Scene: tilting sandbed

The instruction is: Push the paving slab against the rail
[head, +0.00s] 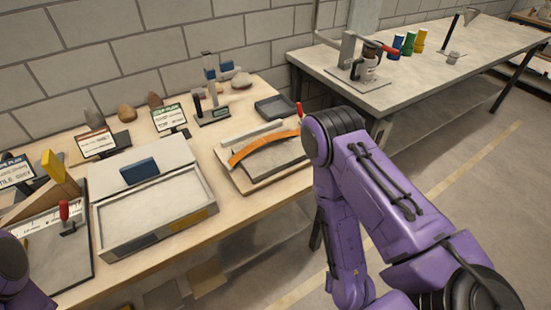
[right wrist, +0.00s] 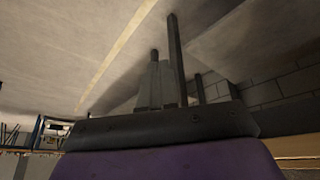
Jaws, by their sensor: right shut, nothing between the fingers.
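A shallow wooden board (head: 236,182) lies on the near table in the head view. On it are a flat dark grey piece (head: 278,164), a curved orange strip (head: 262,147) and a straight pale grey bar (head: 252,133) behind the strip. I cannot tell for sure which of these is the paving slab or the rail. My right arm covers the board's right end. My right gripper (right wrist: 163,82) shows in the right wrist view, shut and empty, with floor behind it. In the head view its fingers are hidden. Only part of my left arm shows at the lower left; its gripper is out of view.
A dark tray (head: 276,105) and several small signs and stones line the back. A second table (head: 420,75) holds a jug and coloured cups.

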